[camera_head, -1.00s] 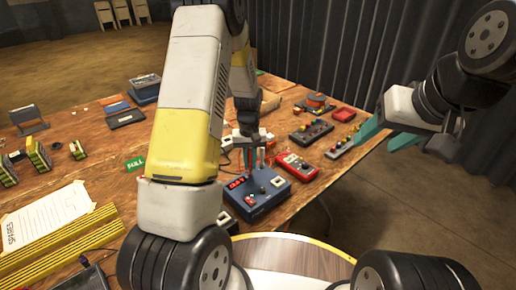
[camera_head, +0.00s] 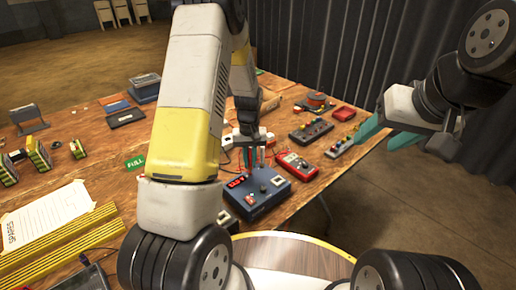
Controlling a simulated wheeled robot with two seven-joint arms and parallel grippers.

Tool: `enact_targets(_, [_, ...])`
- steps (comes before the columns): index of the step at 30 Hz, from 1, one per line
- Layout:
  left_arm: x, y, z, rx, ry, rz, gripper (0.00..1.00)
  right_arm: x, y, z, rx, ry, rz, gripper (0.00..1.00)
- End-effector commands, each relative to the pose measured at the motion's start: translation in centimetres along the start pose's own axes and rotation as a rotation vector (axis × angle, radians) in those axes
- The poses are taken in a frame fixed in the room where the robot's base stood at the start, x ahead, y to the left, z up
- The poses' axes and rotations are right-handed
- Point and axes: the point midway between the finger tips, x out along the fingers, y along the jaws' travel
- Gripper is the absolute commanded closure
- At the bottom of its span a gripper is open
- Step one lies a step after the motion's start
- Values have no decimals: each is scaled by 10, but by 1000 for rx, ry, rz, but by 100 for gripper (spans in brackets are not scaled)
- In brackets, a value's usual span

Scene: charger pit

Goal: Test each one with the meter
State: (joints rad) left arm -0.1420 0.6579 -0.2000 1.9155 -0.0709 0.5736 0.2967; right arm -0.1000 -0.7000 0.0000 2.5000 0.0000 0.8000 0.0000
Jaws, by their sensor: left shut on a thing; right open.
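A blue meter box (camera_head: 270,200) with a lit red display (camera_head: 237,182) stands on the wooden table near its front edge. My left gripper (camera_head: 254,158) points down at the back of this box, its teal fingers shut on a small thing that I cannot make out. My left forearm covers the box's left side in part. I cannot tell whether the held thing touches the box. A red handheld meter (camera_head: 297,165) lies just right of the box. My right gripper (camera_head: 388,136) is open and empty, in the air by the table's right edge.
Several yellow-and-black blocks (camera_head: 39,154) stand at the left. A green label (camera_head: 135,163), a paper sheet (camera_head: 47,218) and yellow ribbed strips (camera_head: 65,243) lie nearby. A dark box with knobs (camera_head: 311,131) and a grey device (camera_head: 342,148) lie at the right.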

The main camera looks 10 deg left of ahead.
Motion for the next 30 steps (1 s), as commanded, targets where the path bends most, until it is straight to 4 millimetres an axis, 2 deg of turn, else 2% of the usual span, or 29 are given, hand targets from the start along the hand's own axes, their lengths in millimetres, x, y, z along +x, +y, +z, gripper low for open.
enact_targets(30, [13,0,0,0,0,0,100,0,0,0,0,0,0,46])
